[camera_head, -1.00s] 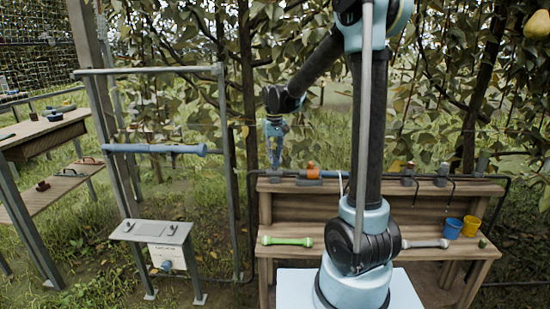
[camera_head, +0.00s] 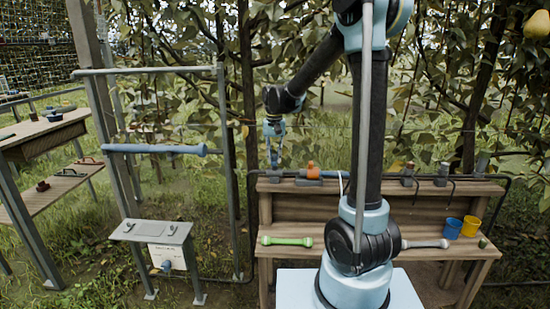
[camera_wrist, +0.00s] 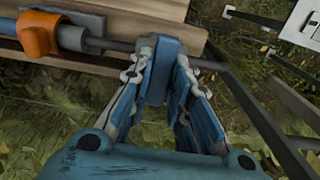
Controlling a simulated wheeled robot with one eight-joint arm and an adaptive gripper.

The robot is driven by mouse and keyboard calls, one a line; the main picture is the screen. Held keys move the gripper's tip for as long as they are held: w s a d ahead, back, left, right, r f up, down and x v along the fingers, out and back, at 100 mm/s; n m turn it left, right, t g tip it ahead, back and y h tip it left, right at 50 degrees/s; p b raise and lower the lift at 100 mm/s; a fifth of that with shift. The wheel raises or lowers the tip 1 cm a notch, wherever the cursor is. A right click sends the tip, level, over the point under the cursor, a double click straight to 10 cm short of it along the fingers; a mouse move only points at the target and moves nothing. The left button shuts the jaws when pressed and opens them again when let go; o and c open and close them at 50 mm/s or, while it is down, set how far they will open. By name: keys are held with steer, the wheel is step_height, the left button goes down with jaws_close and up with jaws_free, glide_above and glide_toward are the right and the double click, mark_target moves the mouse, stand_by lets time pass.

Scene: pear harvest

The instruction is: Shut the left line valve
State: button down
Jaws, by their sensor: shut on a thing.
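The left line valve has a blue handle (camera_wrist: 156,72) on the dark pipe (camera_wrist: 112,45) at the bench's back edge. My gripper (camera_wrist: 163,88) is shut on this handle, with a finger on each side of it. In the head view my gripper (camera_head: 274,163) points down at the left end of the bench's back rail, and it hides most of the valve. The handle's exact angle to the pipe is hard to tell.
An orange fitting (camera_head: 313,170) sits on the pipe beside the valve; it also shows in the wrist view (camera_wrist: 38,34). The bench (camera_head: 430,253) holds a green tool (camera_head: 287,241), a blue cup (camera_head: 453,229) and a yellow cup (camera_head: 471,227). A metal frame with a blue bar (camera_head: 155,149) stands left.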

mark_target(275, 158)
steer(key=shift+w, duration=0.1)
steer(key=c, duration=1.5)
jaws_free()
step_height(275, 158, up, 12)
steer(key=shift+f, duration=0.1)
